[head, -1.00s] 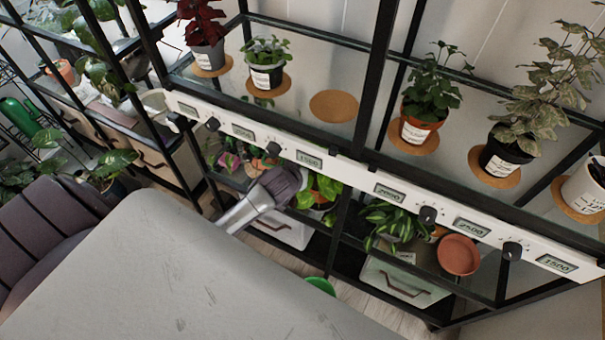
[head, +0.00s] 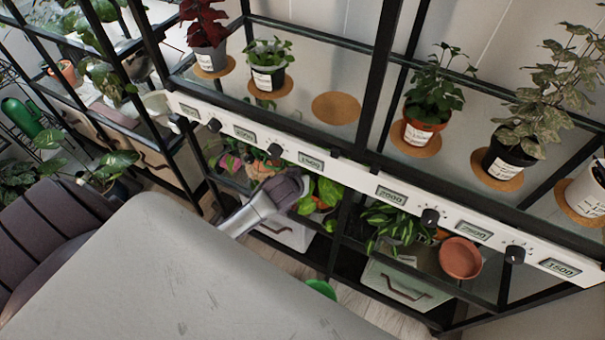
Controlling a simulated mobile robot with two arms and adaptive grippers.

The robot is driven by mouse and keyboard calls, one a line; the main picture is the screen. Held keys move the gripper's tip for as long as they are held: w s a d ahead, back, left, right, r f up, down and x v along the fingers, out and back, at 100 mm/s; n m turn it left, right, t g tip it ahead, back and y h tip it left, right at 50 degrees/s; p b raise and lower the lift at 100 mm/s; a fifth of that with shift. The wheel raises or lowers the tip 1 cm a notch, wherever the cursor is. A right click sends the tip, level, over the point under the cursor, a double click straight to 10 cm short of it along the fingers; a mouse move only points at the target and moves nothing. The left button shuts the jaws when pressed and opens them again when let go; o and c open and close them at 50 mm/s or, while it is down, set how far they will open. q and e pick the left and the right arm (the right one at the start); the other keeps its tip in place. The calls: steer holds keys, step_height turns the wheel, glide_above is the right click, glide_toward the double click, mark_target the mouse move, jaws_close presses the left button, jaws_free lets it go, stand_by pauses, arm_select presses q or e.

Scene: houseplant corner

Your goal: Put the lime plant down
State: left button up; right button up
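A plant with bright lime-green leaves (head: 326,191) is on the lower level of the rack, partly hidden by the rack's bar and my gripper. I take it for the lime plant; its pot is mostly hidden. My gripper (head: 290,188), on a silver arm coming in from the lower left, is right beside these leaves. I take it for the left one. Its fingertips are not clear, so I cannot tell if it is open or shut on the pot. My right gripper is not in view. An empty round cork mat (head: 337,108) lies on the upper glass shelf.
Potted plants on cork mats stand along the upper shelf, including a red-leaved one (head: 204,32). A white rail (head: 345,173) with displays and knobs runs along its front. A striped-leaf plant (head: 397,222) and terracotta saucer (head: 460,258) are below. A grey slab (head: 160,270) fills the foreground.

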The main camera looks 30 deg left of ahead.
arm_select(q)
steer(key=p+v, duration=0.2)
steer(key=v, duration=1)
steer(key=s+f+m+g, duration=0.1)
steer(key=s+f, duration=0.3)
steer(key=f, duration=0.4)
steer(key=s+f+m+g+h, duration=0.15)
steer(key=s+f, duration=0.25)
steer(key=f, duration=0.5)
steer(key=s+f+m+g+y, duration=0.15)
steer(key=s+f, duration=0.25)
steer(key=f, duration=0.4)
steer(key=s+d+f+m+g+p, duration=0.1)
steer(key=s+f, duration=0.4)
steer(key=s, duration=0.6)
steer(key=s+d+f+m+g+h+p, duration=0.1)
steer(key=s+f, duration=0.4)
steer(key=s, duration=0.7)
steer(key=shift+s+d+m+g+h+p, duration=0.15)
steer(key=shift+d+m+g+h+p, duration=0.25)
steer(key=shift+d+g, duration=0.45)
